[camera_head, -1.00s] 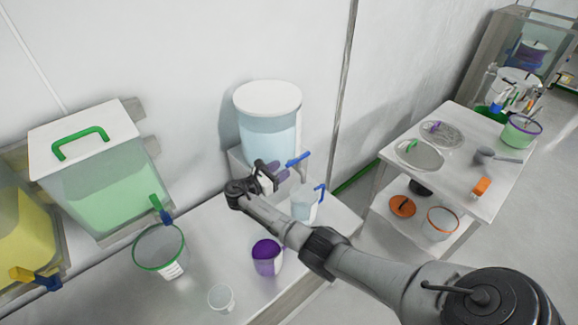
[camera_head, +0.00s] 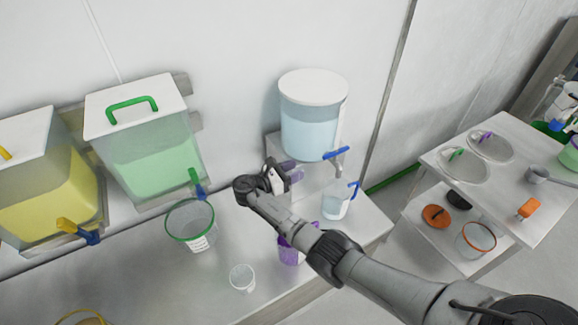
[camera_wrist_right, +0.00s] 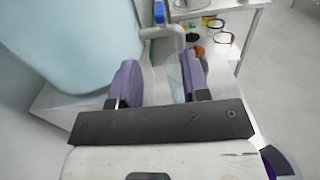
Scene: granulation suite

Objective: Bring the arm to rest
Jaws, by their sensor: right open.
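My right arm reaches in from the lower right in the head view. Its gripper (camera_head: 288,174) is open and empty, in front of the blue-liquid dispenser (camera_head: 311,128) and left of its blue tap (camera_head: 336,153). In the right wrist view the two purple fingers (camera_wrist_right: 160,80) stand apart, with the dispenser (camera_wrist_right: 75,45) beyond and to the left. A clear jug with a blue handle (camera_head: 336,204) stands on the bench, right of the gripper and apart from it. My left gripper is not in view.
A purple cup (camera_head: 287,252) is partly hidden behind my forearm. A green-rimmed bucket (camera_head: 191,238) and small clear cup (camera_head: 242,278) stand on the bench (camera_head: 190,290). Green (camera_head: 155,160) and yellow (camera_head: 50,190) dispensers are at left. A side table (camera_head: 500,200) holds lids and tools.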

